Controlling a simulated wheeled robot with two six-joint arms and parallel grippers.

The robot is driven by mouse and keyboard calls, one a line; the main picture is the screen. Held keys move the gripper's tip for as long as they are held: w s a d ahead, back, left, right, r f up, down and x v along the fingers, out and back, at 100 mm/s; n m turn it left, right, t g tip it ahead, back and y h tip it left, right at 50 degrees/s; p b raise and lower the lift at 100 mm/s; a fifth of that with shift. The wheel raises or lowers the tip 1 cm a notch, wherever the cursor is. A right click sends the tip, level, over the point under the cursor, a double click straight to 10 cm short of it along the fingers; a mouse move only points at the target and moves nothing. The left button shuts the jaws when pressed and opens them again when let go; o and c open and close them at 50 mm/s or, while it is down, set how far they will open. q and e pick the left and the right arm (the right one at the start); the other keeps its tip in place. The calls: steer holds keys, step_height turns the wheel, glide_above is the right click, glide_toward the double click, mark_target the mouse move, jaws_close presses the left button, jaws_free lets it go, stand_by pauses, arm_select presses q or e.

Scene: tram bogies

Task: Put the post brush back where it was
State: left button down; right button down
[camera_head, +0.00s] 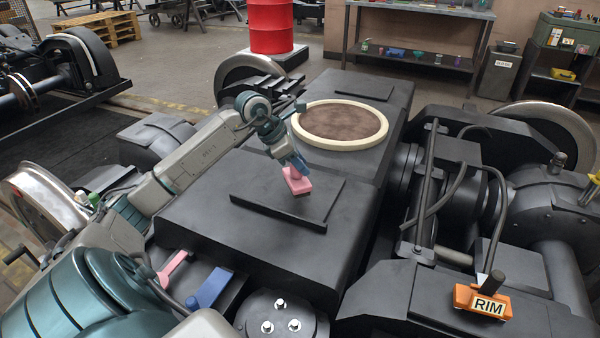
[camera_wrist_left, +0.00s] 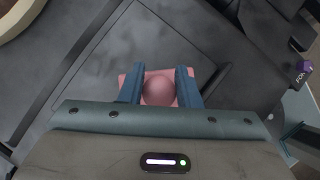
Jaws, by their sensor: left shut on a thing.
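My left gripper (camera_head: 296,172) is shut on a pink brush (camera_head: 298,185) with a round knob. It holds the brush over the dark bogie top, beside a thin raised bar. I cannot tell whether the brush touches the surface. In the left wrist view the blue fingers (camera_wrist_left: 160,88) close on both sides of the pink knob (camera_wrist_left: 159,91), and the pink block shows behind it. No label is readable on this brush, so the pictures do not confirm that it is the post brush.
A cream ring with a brown middle (camera_head: 342,122) lies behind the gripper. Pink (camera_head: 174,268) and blue (camera_head: 210,287) pieces lie at left front. A purple labelled block (camera_wrist_left: 304,66) shows in the wrist view.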

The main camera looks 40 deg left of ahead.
mark_target(303, 176)
arm_select(q)
step_height(303, 176, down, 4)
steer(key=shift+r, duration=0.25)
steer(key=shift+f, duration=0.15)
steer(key=c, duration=1.1)
jaws_free()
steer(key=shift+o, duration=0.2)
steer(key=shift+r, duration=0.2)
